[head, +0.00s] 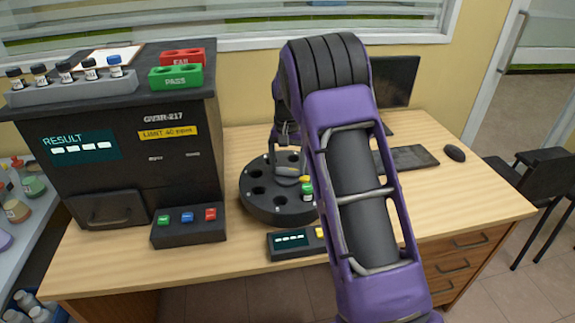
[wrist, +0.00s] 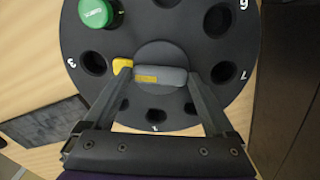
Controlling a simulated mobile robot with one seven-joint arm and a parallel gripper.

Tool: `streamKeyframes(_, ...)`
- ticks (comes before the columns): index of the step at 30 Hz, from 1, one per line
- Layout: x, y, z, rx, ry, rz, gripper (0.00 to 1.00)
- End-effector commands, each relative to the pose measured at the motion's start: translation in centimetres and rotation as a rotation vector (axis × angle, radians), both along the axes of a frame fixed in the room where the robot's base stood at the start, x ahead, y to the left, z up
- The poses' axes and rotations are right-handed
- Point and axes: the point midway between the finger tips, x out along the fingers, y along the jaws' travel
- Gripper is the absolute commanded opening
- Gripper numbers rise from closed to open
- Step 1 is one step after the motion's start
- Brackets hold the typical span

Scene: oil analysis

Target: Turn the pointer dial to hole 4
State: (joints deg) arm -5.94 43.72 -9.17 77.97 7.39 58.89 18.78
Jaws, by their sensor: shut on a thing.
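The pointer dial (wrist: 160,76) is a grey bar with a yellow tip on the hub of a round black carousel (wrist: 205,55). My gripper (wrist: 157,80) has a finger at each end of the bar and is shut on it. The yellow tip points left in the wrist view, towards the hole beside number 3. A green-capped vial (wrist: 97,12) stands in the hole clockwise from that one; its number is not visible. Numbers 1, 6 and 7 also show. In the head view my gripper (head: 285,160) is over the carousel (head: 262,208), partly hidden by my arm.
A black analyser (head: 130,145) with buttons stands left of the carousel, with a rack of vials (head: 75,90) on top. A small display box (head: 290,243) sits in front of the carousel. A monitor (head: 397,80), keyboard (head: 412,158) and mouse (head: 455,153) are to the right.

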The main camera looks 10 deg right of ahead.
Motion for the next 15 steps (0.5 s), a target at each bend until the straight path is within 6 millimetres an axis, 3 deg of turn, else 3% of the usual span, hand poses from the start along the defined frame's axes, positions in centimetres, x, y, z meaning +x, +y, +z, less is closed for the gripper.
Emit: streamKeyframes(15,-0.02,0.02,0.32,-0.001,0.001,-0.322,0.34)
